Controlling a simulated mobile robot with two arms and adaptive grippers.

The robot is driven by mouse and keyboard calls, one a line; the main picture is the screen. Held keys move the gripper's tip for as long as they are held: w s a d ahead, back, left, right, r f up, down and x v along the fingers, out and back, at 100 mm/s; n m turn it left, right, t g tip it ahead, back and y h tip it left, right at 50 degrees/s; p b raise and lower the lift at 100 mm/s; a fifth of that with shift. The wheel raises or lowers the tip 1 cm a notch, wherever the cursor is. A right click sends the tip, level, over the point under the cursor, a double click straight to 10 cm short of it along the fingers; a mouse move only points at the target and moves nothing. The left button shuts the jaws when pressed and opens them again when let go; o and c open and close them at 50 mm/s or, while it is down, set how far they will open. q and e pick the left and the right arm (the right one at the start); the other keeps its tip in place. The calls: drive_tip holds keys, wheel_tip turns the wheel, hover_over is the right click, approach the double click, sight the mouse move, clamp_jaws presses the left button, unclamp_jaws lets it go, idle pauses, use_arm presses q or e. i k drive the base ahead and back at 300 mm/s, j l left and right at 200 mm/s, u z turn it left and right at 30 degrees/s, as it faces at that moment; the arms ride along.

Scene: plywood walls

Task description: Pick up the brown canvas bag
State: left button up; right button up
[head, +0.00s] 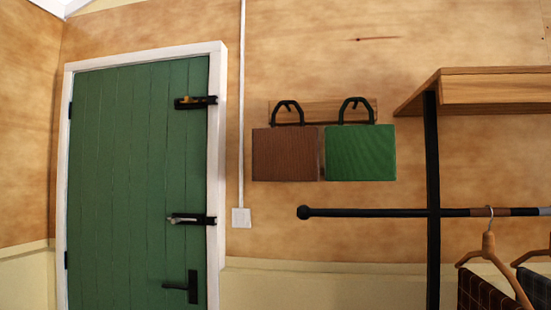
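The brown canvas bag (286,155) hangs by a dark handle from a wooden wall rack (320,110), in the middle of the head view. It is a flat, boxy, upright shape. A green bag (360,153) of similar size hangs close beside it on the right, also by a dark handle. Neither of my grippers shows in the head view.
A green door (138,180) with black bolts and a handle stands shut at the left. At the right, a black rail (370,213) runs below a wooden shelf (495,88) and carries clothes on hangers (488,250). A white switch box (241,218) is on the wall.

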sight(280, 154)
drive_tip(key=i+j, duration=0.15)
drive_tip(key=j, duration=0.2)
drive_tip(key=i+j+z, duration=0.15)
drive_tip(key=j, duration=0.2)
drive_tip(key=i+j, duration=0.2)
drive_tip(key=j, duration=0.2)
drive_tip(key=i+j+z, duration=0.15)
drive_tip(key=j, duration=0.2)
drive_tip(key=i+j, duration=0.1)
drive_tip(key=j, duration=0.3)
drive_tip(key=i+j+z, duration=0.15)
drive_tip(key=j, duration=0.25)
drive_tip(key=i+j, duration=0.1)
drive_tip(key=j, duration=0.3)
drive_tip(key=z, duration=0.05)
